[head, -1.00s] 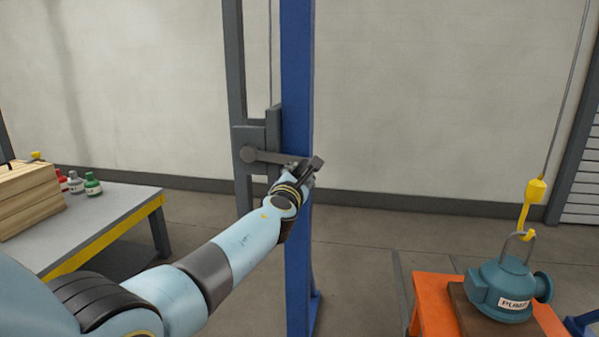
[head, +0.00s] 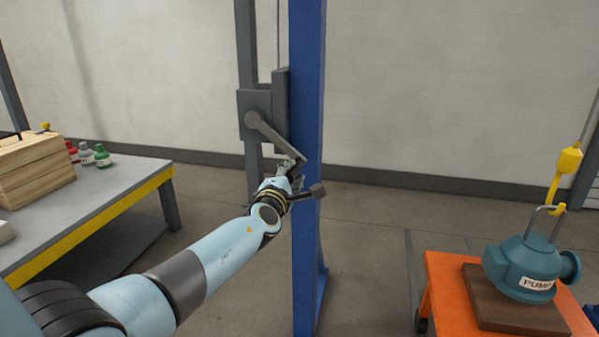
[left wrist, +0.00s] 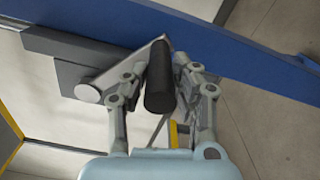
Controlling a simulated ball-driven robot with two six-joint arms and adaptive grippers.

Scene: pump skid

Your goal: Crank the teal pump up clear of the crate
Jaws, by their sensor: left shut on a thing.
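The teal pump (head: 526,268) sits upright over a brown wooden block (head: 497,316); I cannot tell whether there is a gap beneath it. Its grey lifting loop (head: 545,217) is on the yellow hook (head: 559,207). The crank (head: 277,136) is mounted on the grey winch box (head: 257,102) by the blue post (head: 305,240) and slants down to the right. My left gripper (head: 291,180) is shut on the crank's black handle (left wrist: 160,82), which lies between both fingers in the left wrist view. My right gripper is out of view.
The orange cart (head: 437,287) carries the block and pump. At left, a grey bench (head: 110,195) with a yellow edge holds a wooden crate (head: 35,172) and several small bottles (head: 87,153). Floor between the post and cart is clear.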

